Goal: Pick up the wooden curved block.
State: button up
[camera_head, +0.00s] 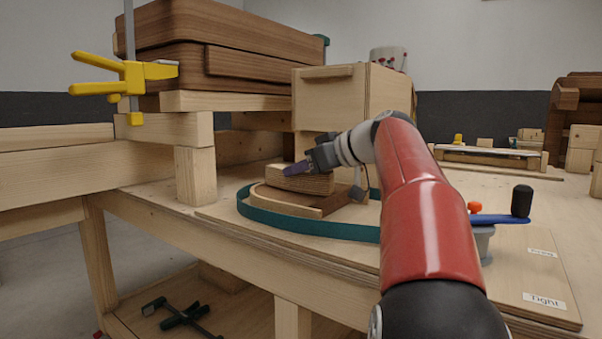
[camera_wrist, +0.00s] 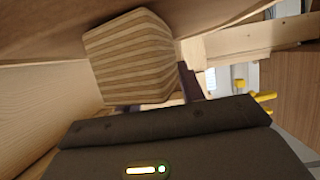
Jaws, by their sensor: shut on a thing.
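The wooden curved block (camera_head: 300,181) is light wood with visible grain lines. In the head view it is at the middle of the workbench, on or just above a darker curved wood form; I cannot tell if they touch. My gripper (camera_head: 294,169) reaches it from the right and is shut on it. In the wrist view the block's striped end (camera_wrist: 128,58) fills the upper middle.
A teal band (camera_head: 300,225) loops around the forms on the board. A blue crank handle (camera_head: 500,218) stands at the right. A wooden box (camera_head: 345,95) is behind the block. Stacked brown boards with a yellow clamp (camera_head: 130,75) rise at the left.

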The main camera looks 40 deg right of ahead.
notch_tip(320, 180, up, 8)
jog(key=p, duration=0.3)
jog(key=shift+r, duration=0.9)
